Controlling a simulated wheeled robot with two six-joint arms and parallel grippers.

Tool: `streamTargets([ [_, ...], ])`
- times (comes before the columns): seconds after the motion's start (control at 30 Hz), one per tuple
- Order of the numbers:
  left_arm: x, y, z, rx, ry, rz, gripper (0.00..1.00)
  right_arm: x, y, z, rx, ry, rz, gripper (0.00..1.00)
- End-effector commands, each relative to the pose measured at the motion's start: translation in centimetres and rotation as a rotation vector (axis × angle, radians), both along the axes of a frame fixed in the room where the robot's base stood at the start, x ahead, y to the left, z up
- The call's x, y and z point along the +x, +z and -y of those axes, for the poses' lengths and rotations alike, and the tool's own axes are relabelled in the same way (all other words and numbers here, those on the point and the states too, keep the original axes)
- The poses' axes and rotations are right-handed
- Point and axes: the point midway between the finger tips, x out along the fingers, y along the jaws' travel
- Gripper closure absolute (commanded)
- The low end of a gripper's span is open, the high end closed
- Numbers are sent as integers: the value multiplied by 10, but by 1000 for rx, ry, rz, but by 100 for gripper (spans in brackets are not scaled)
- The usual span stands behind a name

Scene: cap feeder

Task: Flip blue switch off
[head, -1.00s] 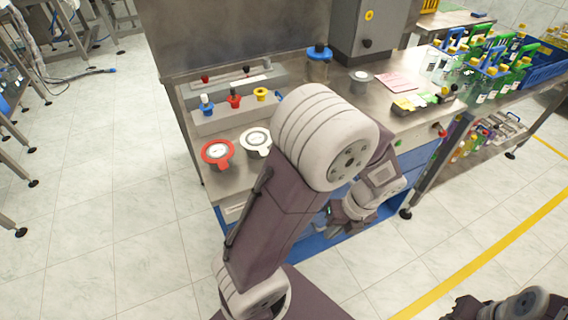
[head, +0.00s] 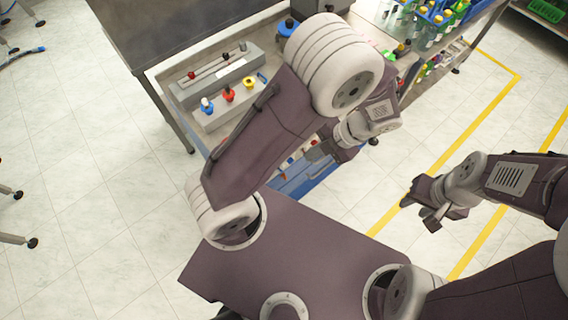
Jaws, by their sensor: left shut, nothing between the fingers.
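A blue knob with a white top (head: 207,105) stands at the left of a row of coloured knobs on the grey block on the bench, beside a red one (head: 228,94) and a yellow one (head: 249,83). I cannot tell whether it is the blue switch. Small coloured parts on the bench front are partly hidden by my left arm. My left gripper (head: 318,152) is shut and empty in front of the bench, apart from the knobs. My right gripper (head: 420,213) hangs over the floor, away from the bench; its jaw opening is unclear.
The steel bench (head: 160,82) has a raised back panel (head: 165,35). A blue-lidded container (head: 288,27) stands behind my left arm. Bottles in blue carriers (head: 432,22) are at the upper right.

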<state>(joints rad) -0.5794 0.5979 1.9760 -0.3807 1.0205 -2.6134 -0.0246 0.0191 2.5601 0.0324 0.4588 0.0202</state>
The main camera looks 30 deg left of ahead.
Motion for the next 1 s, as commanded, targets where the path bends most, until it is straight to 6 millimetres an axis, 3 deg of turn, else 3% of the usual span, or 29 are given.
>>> streamTargets([
  [0.17, -2, -9, -5, 1, 3, 0, 100, 0, -2, 0, 0, 0, 0, 64],
  [0.7, -19, -105, -57, 1, 4, -3, 100, 0, -25, 0, 0, 0, 0, 64],
  [1.0, -21, -121, -67, -1, 3, 1, 100, 0, -30, 0, 0, 0, 0, 64],
])
